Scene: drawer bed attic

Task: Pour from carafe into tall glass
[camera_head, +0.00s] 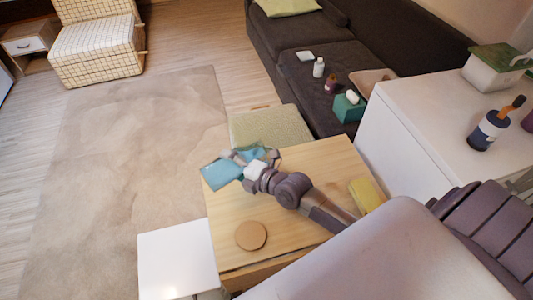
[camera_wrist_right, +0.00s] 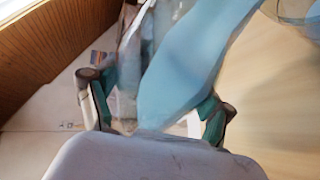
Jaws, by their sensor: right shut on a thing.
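A translucent light-blue vessel, which I take for the carafe (camera_head: 221,174), is tilted on its side above the wooden table's left edge. My right gripper (camera_head: 247,158) is shut on it. In the right wrist view the blue carafe (camera_wrist_right: 190,65) fills the middle, with the right gripper's fingers (camera_wrist_right: 155,108) on both sides of it. A clear curved rim (camera_wrist_right: 293,16) shows at the top right of the wrist view; I cannot tell whether it is the tall glass. I do not make out the tall glass in the head view. My left gripper is out of view.
The wooden table (camera_head: 315,165) holds a round brown coaster (camera_head: 251,236) and a yellow block (camera_head: 367,195). A white stand (camera_head: 177,260) is at its left, a green cushioned seat (camera_head: 271,127) behind. A dark sofa (camera_head: 300,75) and white cabinet (camera_head: 420,125) stand to the right.

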